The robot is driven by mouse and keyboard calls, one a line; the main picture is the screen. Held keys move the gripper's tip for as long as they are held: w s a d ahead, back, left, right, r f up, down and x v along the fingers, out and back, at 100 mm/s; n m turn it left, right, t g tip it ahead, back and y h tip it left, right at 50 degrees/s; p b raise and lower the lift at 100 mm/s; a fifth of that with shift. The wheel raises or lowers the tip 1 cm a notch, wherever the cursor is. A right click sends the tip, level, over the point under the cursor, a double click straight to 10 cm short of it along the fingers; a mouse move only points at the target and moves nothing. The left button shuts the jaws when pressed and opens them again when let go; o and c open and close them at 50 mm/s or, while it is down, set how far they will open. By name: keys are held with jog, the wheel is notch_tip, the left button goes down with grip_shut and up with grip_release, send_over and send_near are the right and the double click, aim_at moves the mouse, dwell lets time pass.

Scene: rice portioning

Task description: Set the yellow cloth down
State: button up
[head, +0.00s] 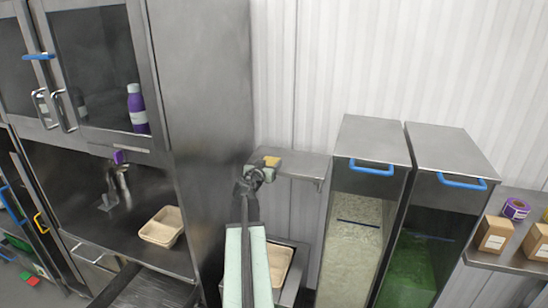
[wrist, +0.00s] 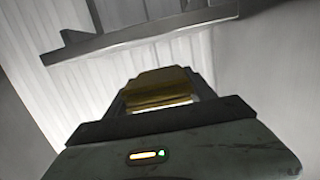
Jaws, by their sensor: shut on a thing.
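The yellow cloth (wrist: 158,86) is between the fingers of my gripper (wrist: 160,98) in the wrist view. In the head view a small yellow patch of the cloth (head: 271,161) shows at the tip of my gripper (head: 266,168). My gripper is shut on the cloth. It is at a small steel wall shelf (head: 300,166), near the shelf's left end. From these views I cannot tell whether the cloth touches the shelf. In the wrist view a grey shelf or bracket edge (wrist: 140,40) crosses above the cloth.
A tall steel cabinet (head: 200,110) stands close on the left. Two bins with blue handles, one with pale grain (head: 352,240) and one with green contents (head: 408,270), stand on the right. A tan tray (head: 161,226) sits on the left counter. The shelf's right part looks bare.

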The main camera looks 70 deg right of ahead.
jog(key=shift+a, duration=0.65)
